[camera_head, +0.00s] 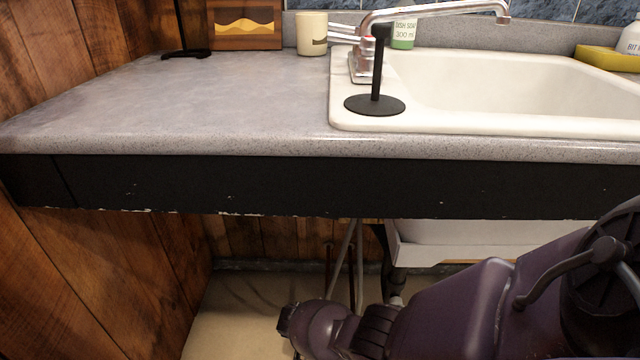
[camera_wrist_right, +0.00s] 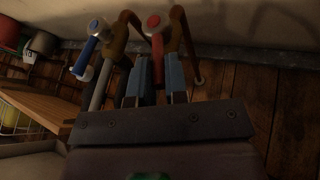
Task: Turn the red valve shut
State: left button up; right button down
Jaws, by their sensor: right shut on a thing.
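The fingers hide the lever's end. A blue valve (camera_wrist_right: 97,27) with a similar lever stands just to the left, apart from the fingers. In the head view my right arm reaches under the counter from the right, and the valves cannot be made out there. My left gripper is not in view.
The counter (camera_head: 180,100) with the white sink (camera_head: 460,125) overhangs the space under it. A white box-like form (camera_head: 440,255) hangs below the sink. Thin pipes (camera_head: 345,260) run down behind my arm. A wooden board (camera_wrist_right: 40,108) lies to the left in the wrist view.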

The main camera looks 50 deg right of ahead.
jog(key=shift+a+f+g+h+b, duration=0.3)
jog(key=shift+f+g+h+b, duration=0.1)
jog(key=shift+f+g+b, duration=0.15)
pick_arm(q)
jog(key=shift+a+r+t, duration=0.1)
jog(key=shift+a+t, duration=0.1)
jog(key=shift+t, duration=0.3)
pick_arm(e)
jog(key=shift+w+r, duration=0.2)
jog(key=shift+r, duration=0.05)
jog(key=c, duration=1.1)
grip_release()
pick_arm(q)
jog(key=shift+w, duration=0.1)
pick_arm(e)
jog(key=shift+w+r, duration=0.1)
jog(key=shift+r, duration=0.05)
